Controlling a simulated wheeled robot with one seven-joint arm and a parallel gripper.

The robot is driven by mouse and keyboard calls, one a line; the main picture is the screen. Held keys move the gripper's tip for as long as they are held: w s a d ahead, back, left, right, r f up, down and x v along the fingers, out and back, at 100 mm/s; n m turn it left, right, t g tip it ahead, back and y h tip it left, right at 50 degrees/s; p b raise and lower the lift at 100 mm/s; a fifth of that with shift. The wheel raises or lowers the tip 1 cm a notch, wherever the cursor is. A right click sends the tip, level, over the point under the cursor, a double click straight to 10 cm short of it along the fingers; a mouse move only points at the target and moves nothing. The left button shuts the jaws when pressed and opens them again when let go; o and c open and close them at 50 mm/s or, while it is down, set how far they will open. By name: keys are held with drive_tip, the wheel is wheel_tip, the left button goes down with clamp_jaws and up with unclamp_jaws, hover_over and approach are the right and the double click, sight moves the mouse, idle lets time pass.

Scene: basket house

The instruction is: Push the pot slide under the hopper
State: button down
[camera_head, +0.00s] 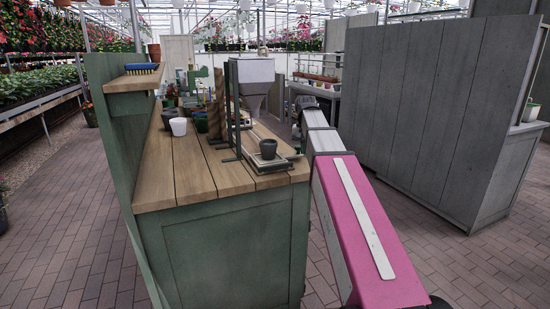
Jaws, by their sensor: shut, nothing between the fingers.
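My pink and white arm reaches up along the bench's right side. My gripper (297,131) shows only as a small dark shape there, beyond and right of the pot and apart from it. It is shut and empty; its fingers are hardly distinguishable.
The green bench (232,258) has a wooden top, bare at the near left. A white pot (178,126) and dark pots stand behind. A shelf at left holds a blue brush (141,68). A grey cabinet (415,110) stands right, with brick floor between.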

drive_tip(key=shift+w, duration=0.1)
drive_tip(key=shift+w+a, duration=0.9)
drive_tip(key=shift+w, duration=1.85)
drive_tip(key=shift+w+a, duration=0.85)
drive_tip(key=shift+w, duration=1.9)
drive_tip(key=shift+w+a, duration=0.9)
drive_tip(key=shift+w, duration=1.85)
drive_tip(key=r, duration=0.1)
drive_tip(key=s+r, duration=0.1)
drive_tip(key=r, duration=0.3)
drive_tip(key=shift+s+d, duration=0.2)
drive_tip(key=shift+s, duration=0.15)
drive_tip(key=shift+d, duration=0.1)
